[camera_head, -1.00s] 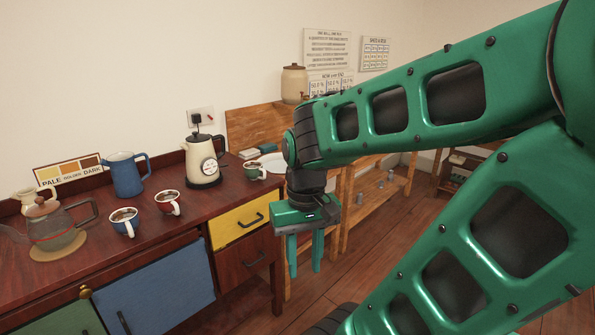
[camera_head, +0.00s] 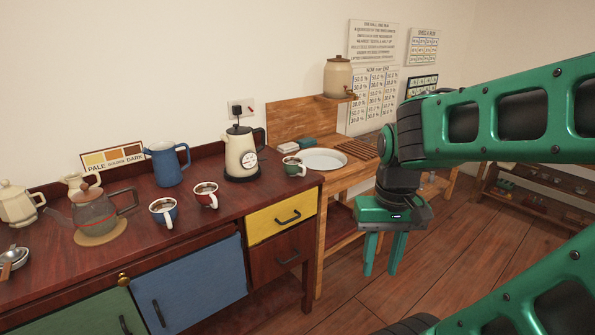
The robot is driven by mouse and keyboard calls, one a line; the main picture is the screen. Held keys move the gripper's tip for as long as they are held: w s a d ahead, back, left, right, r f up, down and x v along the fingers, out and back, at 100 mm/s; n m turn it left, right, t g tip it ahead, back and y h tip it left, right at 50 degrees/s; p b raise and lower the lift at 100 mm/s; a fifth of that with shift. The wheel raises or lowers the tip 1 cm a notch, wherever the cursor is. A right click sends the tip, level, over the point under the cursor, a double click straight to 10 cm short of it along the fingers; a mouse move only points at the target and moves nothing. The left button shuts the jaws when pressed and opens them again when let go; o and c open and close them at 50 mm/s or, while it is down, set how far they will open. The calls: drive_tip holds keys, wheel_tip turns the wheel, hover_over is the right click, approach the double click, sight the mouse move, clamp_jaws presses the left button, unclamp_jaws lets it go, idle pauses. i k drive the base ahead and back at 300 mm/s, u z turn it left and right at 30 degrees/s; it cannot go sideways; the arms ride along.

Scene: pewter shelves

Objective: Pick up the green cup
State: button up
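The green cup (camera_head: 294,166) stands upright on the right end of the dark wooden counter (camera_head: 255,195), just right of the cream kettle and close to the counter's edge. My gripper (camera_head: 381,257) hangs pointing down, to the right of the counter and out over the floor, apart from the cup. Its two green fingers are spread with nothing between them.
A cream kettle (camera_head: 241,153) stands left of the green cup. A red cup (camera_head: 206,195), a blue cup (camera_head: 163,211), a blue jug (camera_head: 167,164) and a glass teapot (camera_head: 97,213) stand farther left. A white basin (camera_head: 324,160) sits behind to the right.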

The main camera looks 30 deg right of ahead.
sight(291, 169)
drive_tip(key=i, duration=1)
drive_tip(key=u, duration=0.05)
